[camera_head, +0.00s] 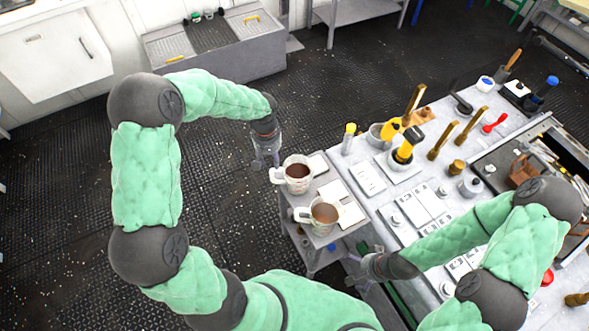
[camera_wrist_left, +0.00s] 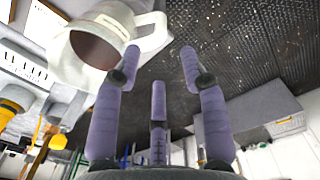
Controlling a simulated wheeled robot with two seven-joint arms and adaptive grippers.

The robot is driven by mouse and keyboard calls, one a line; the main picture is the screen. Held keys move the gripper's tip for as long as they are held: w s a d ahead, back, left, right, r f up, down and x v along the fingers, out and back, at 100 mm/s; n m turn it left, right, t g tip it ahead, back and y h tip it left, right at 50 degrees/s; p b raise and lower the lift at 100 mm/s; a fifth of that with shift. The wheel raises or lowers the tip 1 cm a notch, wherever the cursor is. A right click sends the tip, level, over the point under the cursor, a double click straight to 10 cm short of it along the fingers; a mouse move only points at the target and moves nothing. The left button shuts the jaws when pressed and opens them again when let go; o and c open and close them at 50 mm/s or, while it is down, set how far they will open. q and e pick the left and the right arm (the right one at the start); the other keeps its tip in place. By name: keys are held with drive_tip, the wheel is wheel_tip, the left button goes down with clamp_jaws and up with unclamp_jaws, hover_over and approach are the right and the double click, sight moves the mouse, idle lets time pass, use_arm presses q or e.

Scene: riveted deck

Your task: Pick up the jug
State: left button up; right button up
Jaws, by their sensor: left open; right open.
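Two pale measuring jugs with brown contents stand upright on a small side table: a rear jug (camera_head: 297,186) and a front jug (camera_head: 324,227). Both handles point left. My left gripper (camera_head: 264,164) is open and empty, just left of the rear jug near its handle. In the left wrist view a jug (camera_wrist_left: 88,68) fills the upper left, its handle (camera_wrist_left: 152,42) just beyond the open fingertips (camera_wrist_left: 160,62). I cannot tell whether they touch. My right gripper (camera_head: 366,272) is beside the workbench, right of the front jug, apart from both jugs; its fingers are small in view.
The side table (camera_head: 290,213) adjoins a cluttered workbench (camera_head: 385,230) with tools, yellow-handled items and flat white panels. Notepads (camera_head: 352,214) lie beside the jugs. Dark deck floor (camera_head: 225,215) left of the side table is clear. A grey chest (camera_head: 235,60) stands behind.

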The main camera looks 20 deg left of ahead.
sight(271, 172)
use_arm(q)
drive_tip(key=f, duration=0.2)
drive_tip(key=f+b, duration=0.1)
drive_tip(key=f, duration=0.1)
drive_tip(key=shift+s, duration=0.25)
drive_tip(key=shift+w+f, duration=0.1)
drive_tip(key=shift+f, duration=0.7)
drive_tip(key=f, duration=0.1)
drive_tip(key=f+b, duration=0.1)
drive_tip(key=f, duration=0.1)
drive_tip(key=f+b, duration=0.1)
drive_tip(key=shift+s+d+f, duration=0.15)
drive_tip(key=shift+s+f, duration=0.15)
drive_tip(key=shift+r, duration=0.1)
clamp_jaws()
